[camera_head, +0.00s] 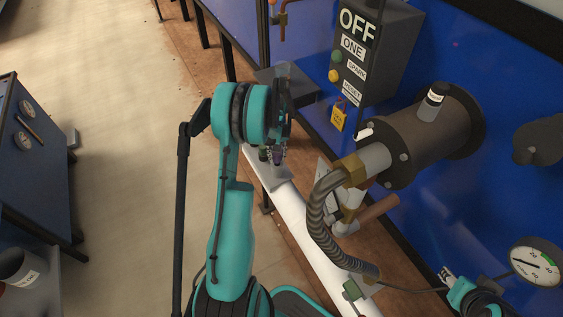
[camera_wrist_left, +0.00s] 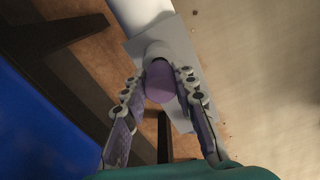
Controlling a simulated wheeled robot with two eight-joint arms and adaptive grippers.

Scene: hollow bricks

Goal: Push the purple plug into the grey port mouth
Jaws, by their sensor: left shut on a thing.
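The purple plug (camera_wrist_left: 160,84) is between the fingers of my left gripper (camera_wrist_left: 159,88) in the left wrist view, and the gripper is shut on it. The grey port mouth (camera_wrist_left: 157,49) is right beyond the plug, in line with it. The plug's far end is hidden, so I cannot tell how deep it sits in the mouth. In the head view my left gripper (camera_head: 276,155) points down over the white pipe, and the plug shows only as a small dark purple patch. My right gripper (camera_head: 450,280) shows small at the lower right, its jaw state unclear.
A grey plate (camera_wrist_left: 187,58) surrounds the port on the white pipe (camera_head: 297,220). To the right are a dark cylinder housing (camera_head: 420,140), a ribbed hose (camera_head: 318,225), a switch box (camera_head: 375,50) and a gauge (camera_head: 536,262). Open floor lies to the left.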

